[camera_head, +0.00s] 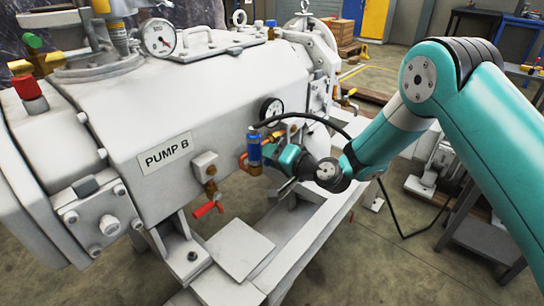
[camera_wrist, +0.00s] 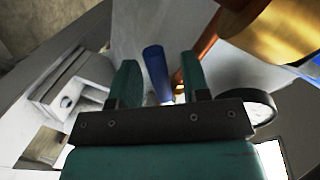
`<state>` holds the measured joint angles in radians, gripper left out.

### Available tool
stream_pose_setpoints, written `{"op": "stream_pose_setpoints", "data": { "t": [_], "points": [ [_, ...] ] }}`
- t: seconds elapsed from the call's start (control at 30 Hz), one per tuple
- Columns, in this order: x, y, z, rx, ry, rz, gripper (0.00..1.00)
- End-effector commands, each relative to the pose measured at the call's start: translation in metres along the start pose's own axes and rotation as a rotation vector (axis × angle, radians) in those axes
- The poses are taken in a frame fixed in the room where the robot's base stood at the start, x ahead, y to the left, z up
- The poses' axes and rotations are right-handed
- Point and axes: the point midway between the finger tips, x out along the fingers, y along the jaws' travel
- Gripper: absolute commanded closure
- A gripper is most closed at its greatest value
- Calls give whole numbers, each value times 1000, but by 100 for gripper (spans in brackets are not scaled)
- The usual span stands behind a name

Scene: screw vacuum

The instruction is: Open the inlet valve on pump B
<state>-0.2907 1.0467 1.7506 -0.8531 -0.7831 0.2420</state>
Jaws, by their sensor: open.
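Pump B is the large white machine, with its "PUMP B" label (camera_head: 166,152) on the near side. My gripper (camera_head: 272,156) is at its right part, by an upright blue part (camera_head: 254,147) with brass fittings. In the wrist view my gripper (camera_wrist: 159,66) is open, and a blue piece (camera_wrist: 156,72) shows between its two fingers, with a visible gap on each side. I cannot tell whether this piece is the valve's handle. A valve with a red handle (camera_head: 207,208) hangs lower left of the gripper. No valve is marked as the inlet in view.
A round gauge (camera_head: 271,108) sits just above my gripper, and a black hose (camera_head: 318,119) arches over it. A copper pipe (camera_wrist: 205,45) is close to the right finger in the wrist view. A white base frame (camera_head: 245,250) lies below.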

Motion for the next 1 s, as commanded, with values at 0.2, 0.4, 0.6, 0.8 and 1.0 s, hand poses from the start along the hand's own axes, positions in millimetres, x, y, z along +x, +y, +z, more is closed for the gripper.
{"op": "stream_pose_setpoints", "data": {
  "t": [0.2,0.4,0.6,0.8,1.0],
  "points": [
    [3,0,0,1,0,0,57],
    [2,0,0,1,0,1,80],
    [2,0,0,1,0,1,100],
    [2,-1,0,17,-4,0,100],
    [1,-6,-2,98,-19,-5,100]
  ]
}}
